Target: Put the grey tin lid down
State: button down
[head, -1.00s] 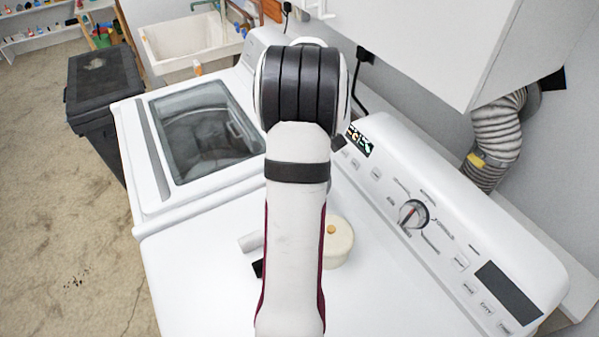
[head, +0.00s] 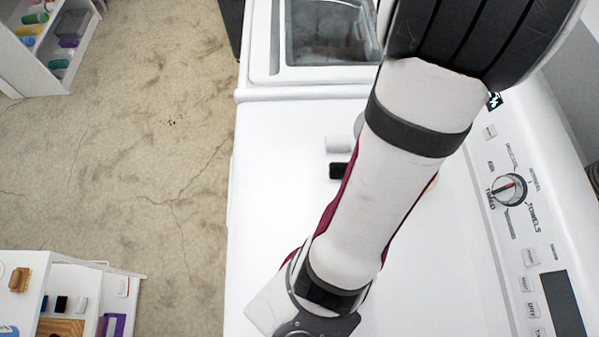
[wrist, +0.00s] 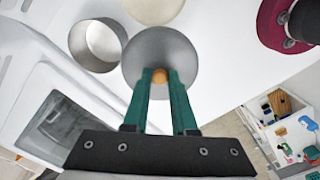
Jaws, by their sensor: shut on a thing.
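The grey tin lid (wrist: 160,50) is a round, dull grey disc with a small orange-brown knob (wrist: 160,76). My gripper (wrist: 160,80) has green fingers shut on the knob, with the lid beyond the fingertips in the wrist view. An open grey tin (wrist: 96,46) stands beside the lid, up and to the left. The lid is not over the tin's mouth. I cannot tell how high the lid is above the white top. In the head view my arm hides the lid and gripper.
A cream round thing (wrist: 152,8) is close past the lid. A white cylinder (head: 339,144) and a small black block (head: 339,170) lie on the white machine top (head: 275,190). The control panel (head: 520,225) rises at right. Free white top shows left of my arm.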

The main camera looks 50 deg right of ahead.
jog(key=w+a+f+n, duration=0.3)
jog(key=w+a, duration=0.1)
jog(key=a, duration=0.2)
jog(key=w+a+f+n, duration=0.3)
jog(key=w+a+f, duration=0.1)
jog(key=a, duration=0.3)
jog(key=w+a+f+n, duration=0.3)
jog(key=w+a, duration=0.2)
jog(key=a, duration=0.1)
jog(key=shift+a+f, duration=0.25)
jog(key=f, duration=0.4)
jog(key=shift+w+a, duration=0.2)
jog(key=shift+w, duration=0.1)
jog(key=shift+f, duration=0.15)
jog(key=shift+f, duration=0.1)
jog(key=c, duration=0.7)
grip_release()
